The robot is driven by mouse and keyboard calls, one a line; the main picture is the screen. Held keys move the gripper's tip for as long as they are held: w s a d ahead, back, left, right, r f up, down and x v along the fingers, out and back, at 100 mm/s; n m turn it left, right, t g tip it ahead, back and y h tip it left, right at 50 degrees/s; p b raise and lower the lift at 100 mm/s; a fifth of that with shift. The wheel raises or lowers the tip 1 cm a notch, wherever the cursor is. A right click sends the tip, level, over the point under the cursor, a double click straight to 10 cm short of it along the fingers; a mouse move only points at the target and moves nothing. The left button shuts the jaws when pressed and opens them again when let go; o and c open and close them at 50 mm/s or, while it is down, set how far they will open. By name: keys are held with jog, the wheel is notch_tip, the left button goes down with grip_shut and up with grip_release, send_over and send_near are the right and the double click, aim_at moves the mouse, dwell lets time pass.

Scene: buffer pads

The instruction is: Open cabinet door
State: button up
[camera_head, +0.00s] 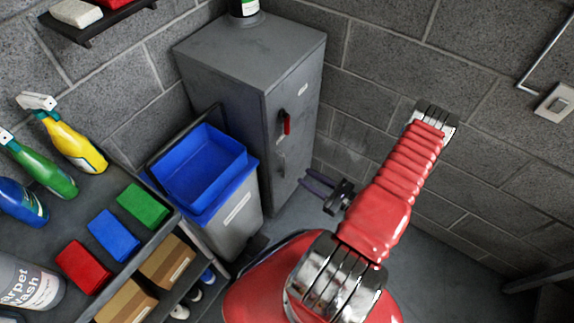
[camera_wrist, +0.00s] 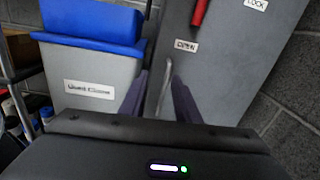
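The grey metal cabinet (camera_head: 220,62) stands against the brick wall, and its door (camera_head: 300,135) looks closed. A red lever (camera_head: 287,125) hangs down on the door; its lower end shows in the wrist view (camera_wrist: 200,10), above a label reading OPEN (camera_wrist: 186,46). Below it is a slim metal pull handle (camera_head: 281,166), which also shows in the wrist view (camera_wrist: 166,88). My gripper (camera_head: 306,180) is open in front of the door. In the wrist view, the handle appears between its two purple fingers (camera_wrist: 160,82), with gaps on both sides. Contact is not visible.
A grey bin with a blue top (camera_head: 205,170) stands close to the cabinet's left. A shelf unit (camera_head: 150,222) with spray bottles and coloured blocks is further left. A brick wall (camera_head: 480,130) is on the right. Grey floor (camera_head: 425,262) is open at the lower right.

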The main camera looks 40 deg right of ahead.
jog(key=f, duration=0.1)
jog(key=s+f+m+h, duration=0.2)
jog(key=shift+d+f, duration=0.3)
jog(key=shift+d, duration=0.1)
jog(key=shift+w, duration=0.15)
jog(key=w+a, duration=0.2)
jog(key=w, duration=1.1)
jog(key=shift+w, duration=0.2)
grip_shut()
dwell(0.4)
